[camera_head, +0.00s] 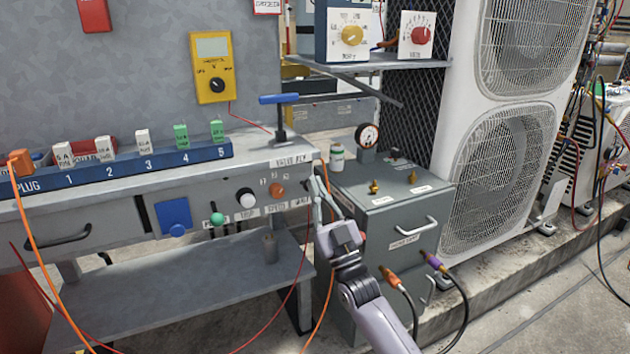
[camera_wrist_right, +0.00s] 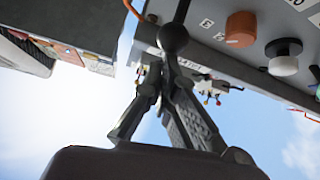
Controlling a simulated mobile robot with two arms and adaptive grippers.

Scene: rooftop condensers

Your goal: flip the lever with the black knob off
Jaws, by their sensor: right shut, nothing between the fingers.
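The lever's black ball knob (camera_wrist_right: 173,38) shows in the right wrist view, with its thin dark stem running to the top edge of that picture. My right gripper (camera_wrist_right: 163,72) is shut and empty, its fingertips right at the knob; I cannot tell whether they touch it. In the head view, my right gripper (camera_head: 316,178) is at the right end of the bench's front panel, beside the grey cabinet. The lever is too small and covered there to make out clearly. My left gripper is not in view.
The panel also has an orange knob (camera_head: 277,190), a white knob (camera_head: 245,198) and a green knob (camera_head: 217,219). The grey cabinet (camera_head: 385,250) stands close on the right. A blue T-handle (camera_head: 280,99) rises from the bench top. An orange cable hangs near my gripper.

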